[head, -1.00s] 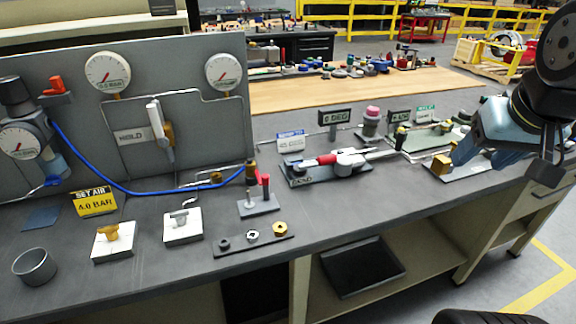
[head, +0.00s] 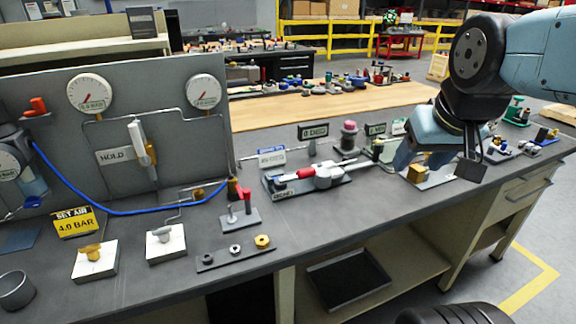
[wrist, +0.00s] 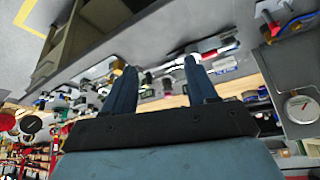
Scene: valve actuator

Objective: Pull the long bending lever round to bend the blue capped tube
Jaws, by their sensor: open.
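The tube bender (head: 322,178) stands on a dark base plate on the bench, left of my gripper. It has a red grip (head: 305,173) on its left and a grey metal lever (head: 345,166) reaching right. A display behind it (head: 313,131) seems to read 0 DEG. I cannot make out the blue capped tube. My gripper (head: 437,163) points down over the right part of the bench, apart from the bender. In the wrist view its two blue fingers (wrist: 160,78) are spread with nothing between them; the bender's red part (wrist: 229,48) shows beyond.
A brass block (head: 418,172) on a plate is close to my gripper. A pink-topped fixture (head: 348,137) and small signs stand behind the bender. The gauge panel (head: 110,140) rises at left. Bare bench lies in front of the bender.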

